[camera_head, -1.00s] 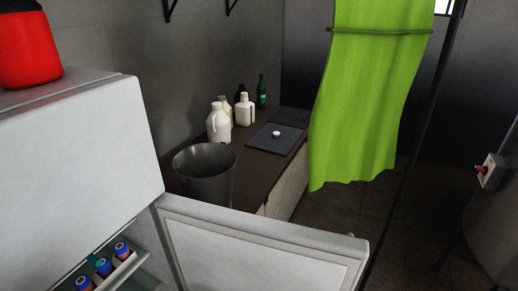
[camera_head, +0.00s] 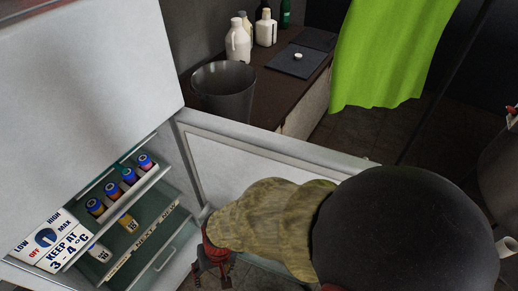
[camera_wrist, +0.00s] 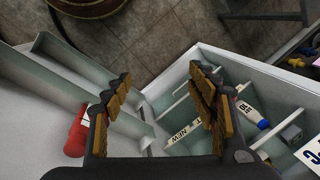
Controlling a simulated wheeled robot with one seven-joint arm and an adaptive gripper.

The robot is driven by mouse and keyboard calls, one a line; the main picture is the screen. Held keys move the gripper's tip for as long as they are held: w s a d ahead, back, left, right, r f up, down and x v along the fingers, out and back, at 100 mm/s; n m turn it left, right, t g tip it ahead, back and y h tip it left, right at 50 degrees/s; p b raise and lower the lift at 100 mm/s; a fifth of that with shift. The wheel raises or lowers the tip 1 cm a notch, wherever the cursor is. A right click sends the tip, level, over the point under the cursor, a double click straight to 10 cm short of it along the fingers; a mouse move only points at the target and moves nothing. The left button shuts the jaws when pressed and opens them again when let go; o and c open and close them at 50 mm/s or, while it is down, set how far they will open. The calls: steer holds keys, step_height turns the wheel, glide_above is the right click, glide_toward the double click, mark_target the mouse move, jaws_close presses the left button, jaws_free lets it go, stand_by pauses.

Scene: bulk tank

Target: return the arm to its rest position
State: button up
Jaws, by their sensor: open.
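My gripper (camera_head: 212,262) is at the bottom of the head view, in front of the inner side of the open fridge door. In the wrist view my gripper (camera_wrist: 162,105) has its two brown padded fingers spread apart with nothing between them. Below the fingers lie the door's shelves (camera_wrist: 100,105) on the left and the fridge interior (camera_wrist: 180,115) on the right. My arm, with a mottled tan sleeve and a dark round part, fills the lower right of the head view.
The open fridge door (camera_head: 270,143) stands beside my arm. The fridge shelf holds several blue-capped vials (camera_head: 112,189). A dial panel (camera_head: 45,238) is at lower left. A grey bucket (camera_head: 224,92) and white jugs (camera_head: 238,40) stand on the counter. A green curtain (camera_head: 385,55) hangs behind.

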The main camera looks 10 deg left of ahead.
steer(key=w+d+r+m+t+h, duration=0.1)
steer(key=w+d+r+m+t, duration=0.2)
steer(key=d+r, duration=1.1)
steer(key=w+d+r+m+t+h, duration=0.1)
steer(key=w+d+r+m+t, duration=0.2)
steer(key=d+r, duration=1.2)
steer(key=w+d+t, duration=0.1)
steer(key=w+d, duration=0.1)
steer(key=d, duration=0.5)
steer(key=shift+d, duration=0.25)
steer(key=shift+c, duration=0.7)
